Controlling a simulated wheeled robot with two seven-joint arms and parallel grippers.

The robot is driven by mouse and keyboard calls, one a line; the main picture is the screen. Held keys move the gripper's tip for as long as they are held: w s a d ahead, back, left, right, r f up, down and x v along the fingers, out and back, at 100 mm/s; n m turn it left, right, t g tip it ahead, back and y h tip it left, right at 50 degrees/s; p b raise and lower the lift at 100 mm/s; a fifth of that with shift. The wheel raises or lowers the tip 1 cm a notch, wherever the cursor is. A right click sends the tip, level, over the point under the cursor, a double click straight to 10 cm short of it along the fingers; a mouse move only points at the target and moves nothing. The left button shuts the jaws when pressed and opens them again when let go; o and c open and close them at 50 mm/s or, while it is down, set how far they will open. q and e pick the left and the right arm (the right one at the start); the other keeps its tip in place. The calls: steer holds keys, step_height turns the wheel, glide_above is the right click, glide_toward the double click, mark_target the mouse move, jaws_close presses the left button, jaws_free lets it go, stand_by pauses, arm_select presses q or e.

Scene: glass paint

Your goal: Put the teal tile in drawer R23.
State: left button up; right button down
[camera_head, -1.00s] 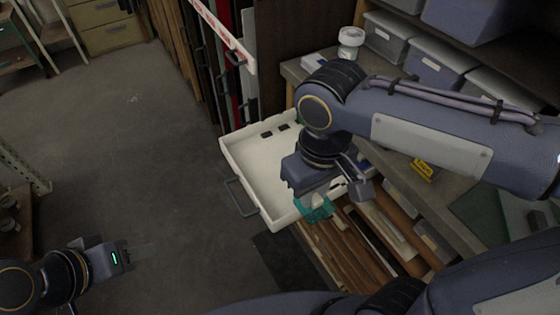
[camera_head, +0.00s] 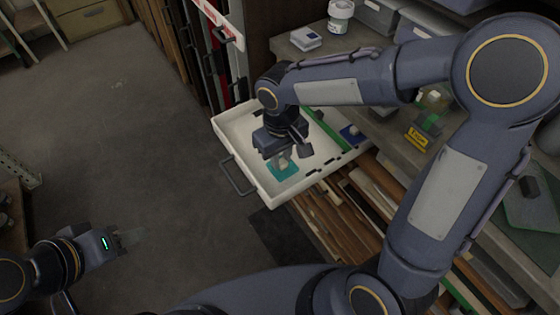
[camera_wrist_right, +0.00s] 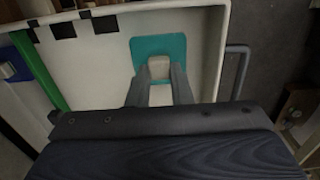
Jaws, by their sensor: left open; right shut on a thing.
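The teal tile (camera_head: 284,172) has a pale knob on top and is over the floor of the open white drawer (camera_head: 238,133), near its handle side. My right gripper (camera_head: 285,158) is shut on the tile's knob. In the right wrist view the tile (camera_wrist_right: 160,45) lies flat between and beyond the fingertips (camera_wrist_right: 159,76), inside the drawer walls. I cannot tell if it touches the drawer floor. No R23 label is readable. My left gripper (camera_head: 128,238) is open and empty, over the floor at the lower left.
The drawer handle (camera_head: 237,177) juts out over the floor. A green strip (camera_head: 328,128) and a blue tile (camera_head: 352,134) are at the drawer's right. Black marks line its near right side. A workbench with a yellow sign (camera_head: 416,138) and a white jar (camera_head: 340,15) stands behind.

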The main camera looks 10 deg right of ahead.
steer(key=shift+w+f, duration=0.25)
steer(key=shift+f, duration=1.65)
steer(key=shift+f, duration=0.1)
steer(key=c, duration=1.3)
jaws_free()
step_height(320, 180, up, 12)
steer(key=shift+r+p, duration=0.2)
steer(key=shift+p, duration=0.15)
